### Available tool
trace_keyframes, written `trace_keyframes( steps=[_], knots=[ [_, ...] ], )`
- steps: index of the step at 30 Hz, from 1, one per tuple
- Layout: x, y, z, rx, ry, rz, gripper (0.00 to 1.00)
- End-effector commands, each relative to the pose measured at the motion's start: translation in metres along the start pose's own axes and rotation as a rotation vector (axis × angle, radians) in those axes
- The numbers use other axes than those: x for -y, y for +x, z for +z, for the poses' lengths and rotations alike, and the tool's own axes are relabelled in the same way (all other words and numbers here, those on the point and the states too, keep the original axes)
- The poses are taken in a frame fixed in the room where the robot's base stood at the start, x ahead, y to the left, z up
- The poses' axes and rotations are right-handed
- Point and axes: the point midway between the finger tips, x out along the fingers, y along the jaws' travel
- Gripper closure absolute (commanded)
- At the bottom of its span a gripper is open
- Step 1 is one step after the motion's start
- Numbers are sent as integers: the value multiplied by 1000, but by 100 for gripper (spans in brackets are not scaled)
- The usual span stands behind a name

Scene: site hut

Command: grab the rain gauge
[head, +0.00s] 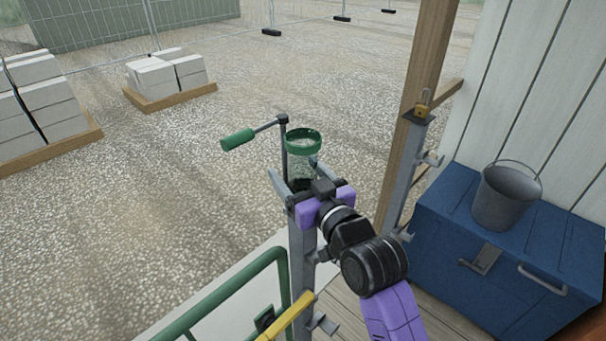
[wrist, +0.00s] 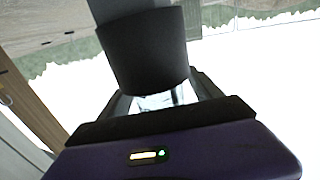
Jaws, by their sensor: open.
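The rain gauge (head: 303,141) is a clear cup with a wide green rim, upright near the top of a grey post in the head view. Its lower part looks dark and is partly hidden by my gripper. My gripper (head: 297,174), purple with grey fingers, is open, with its fingers reaching toward either side of the gauge's lower body. I cannot tell whether they touch it. In the wrist view a dark tapered shape fills the space in front of the purple palm; I cannot tell what it is.
A crank with a green grip (head: 238,139) stands just left of the gauge. A green rail (head: 225,293) and a yellow bar (head: 287,319) are below. A blue chest (head: 445,240) bears a metal bucket (head: 505,197) at right. Pallets of blocks (head: 168,73) stand on gravel.

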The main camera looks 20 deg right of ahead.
Motion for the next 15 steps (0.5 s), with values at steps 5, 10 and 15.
trace_keyframes(
  steps=[5, 10, 15],
  knots=[
    [0, 0, 0, 0, 0, 0, 38],
    [0, 0, 0, 0, 0, 0, 71],
    [0, -1, 0, -1, 0, 0, 96]
  ],
)
